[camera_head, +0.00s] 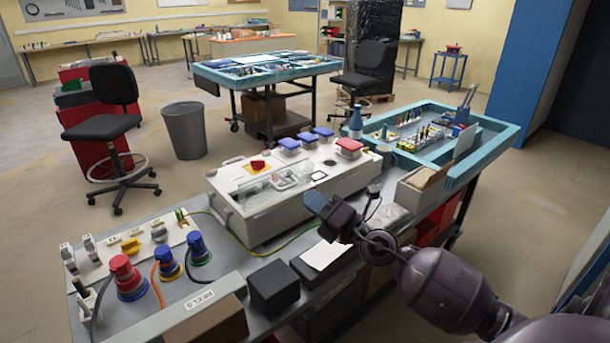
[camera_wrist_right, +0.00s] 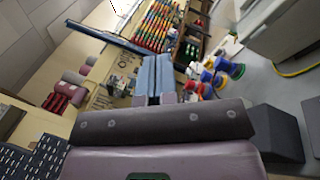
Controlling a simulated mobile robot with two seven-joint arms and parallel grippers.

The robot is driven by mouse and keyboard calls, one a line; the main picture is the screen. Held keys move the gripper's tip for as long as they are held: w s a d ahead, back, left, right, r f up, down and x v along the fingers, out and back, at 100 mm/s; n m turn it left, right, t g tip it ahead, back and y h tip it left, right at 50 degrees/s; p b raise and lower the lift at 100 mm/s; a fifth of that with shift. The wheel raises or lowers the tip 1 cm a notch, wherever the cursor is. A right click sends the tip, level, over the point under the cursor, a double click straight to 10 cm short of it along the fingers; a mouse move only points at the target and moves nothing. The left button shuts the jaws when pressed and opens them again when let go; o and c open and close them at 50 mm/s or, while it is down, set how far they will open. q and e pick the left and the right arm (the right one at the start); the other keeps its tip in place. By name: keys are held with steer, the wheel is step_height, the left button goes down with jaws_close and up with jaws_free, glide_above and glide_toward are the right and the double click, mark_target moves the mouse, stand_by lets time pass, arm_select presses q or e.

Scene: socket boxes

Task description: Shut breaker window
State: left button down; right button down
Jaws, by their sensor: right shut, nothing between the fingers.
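The white socket box (camera_head: 300,190) stands on the grey workbench. On its front left part is a clear breaker window (camera_head: 262,192) over a recess with pale breakers (camera_head: 287,178). The window looks tilted, but its exact angle is hard to tell. A red switch on a yellow plate (camera_head: 258,166) sits behind it. My right gripper (camera_head: 318,203) is in front of the box's right part, apart from the window. In the right wrist view its two blue-grey fingers (camera_wrist_right: 153,75) are together and empty. Part of a pale box (camera_wrist_right: 285,25) shows there at upper right. My left gripper is not in view.
Red and blue plugs (camera_head: 128,277) with cables stand at the bench's left. Black boxes (camera_head: 273,287) and a white paper (camera_head: 326,254) lie near the front. A teal tray (camera_head: 487,150) stands to the right.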

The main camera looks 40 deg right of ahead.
steer(key=w+d+f+n+g, duration=0.3)
steer(key=w+n+g, duration=0.15)
steer(key=n, duration=0.35)
steer(key=n+g+h, duration=0.2)
steer(key=g+h, duration=0.1)
steer(key=h, duration=0.2)
glide_toward(299, 174)
steer(key=w+f, duration=0.4)
steer(key=shift+w+a+r, duration=0.15)
steer(key=shift+w+r, duration=0.05)
steer(key=shift+w, duration=0.7)
steer(key=shift+r+g, duration=0.1)
steer(key=shift+g, duration=0.15)
steer(key=shift+w+r+p, duration=0.2)
steer(key=shift+p, duration=0.1)
